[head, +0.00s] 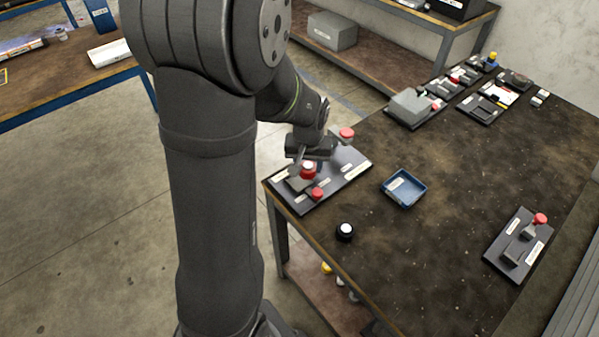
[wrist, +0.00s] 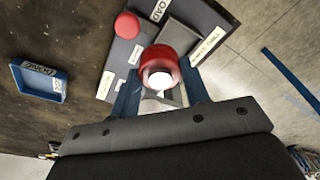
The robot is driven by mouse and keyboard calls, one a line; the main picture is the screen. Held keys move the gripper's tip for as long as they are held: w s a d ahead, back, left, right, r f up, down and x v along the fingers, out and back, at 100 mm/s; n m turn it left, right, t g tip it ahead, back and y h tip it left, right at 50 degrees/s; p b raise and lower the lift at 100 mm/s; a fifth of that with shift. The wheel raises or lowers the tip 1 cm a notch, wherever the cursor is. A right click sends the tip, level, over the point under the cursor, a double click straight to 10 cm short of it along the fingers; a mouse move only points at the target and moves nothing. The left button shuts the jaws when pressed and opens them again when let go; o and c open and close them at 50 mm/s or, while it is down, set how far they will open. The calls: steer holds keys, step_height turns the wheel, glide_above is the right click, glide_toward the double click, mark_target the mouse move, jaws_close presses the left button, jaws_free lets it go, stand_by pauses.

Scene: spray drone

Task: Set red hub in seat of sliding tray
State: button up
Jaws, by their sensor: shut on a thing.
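The red hub (wrist: 160,64), a red ring with a white centre, is between the two blue fingers of my gripper (wrist: 162,80) in the wrist view. My gripper is shut on it. In the head view the red hub (head: 308,172) shows just below my gripper (head: 307,162), over the dark labelled board (head: 340,179) at the table's left edge. A grey square part (wrist: 190,38), perhaps the sliding tray, lies just beyond the hub in the wrist view, partly covered by it. I cannot make out the seat, nor whether the hub touches the board.
A red knob (head: 317,194) stands on the board's near side, and another red knob (head: 347,133) at its far end. A blue bin (head: 404,188) is to the right. A black-and-white round part (head: 345,231) stands nearer. The table's middle is largely clear.

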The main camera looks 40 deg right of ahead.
steer(key=w+f, duration=0.2)
steer(key=w, duration=0.1)
steer(key=shift+a, duration=0.2)
steer(key=shift+f, duration=1.95)
steer(key=shift+f, duration=0.15)
steer(key=o, duration=1)
steer(key=shift+o, duration=0.2)
step_height(320, 180, up, 12)
steer(key=s+a, duration=0.1)
steer(key=shift+s, duration=0.15)
steer(key=shift+a, duration=0.1)
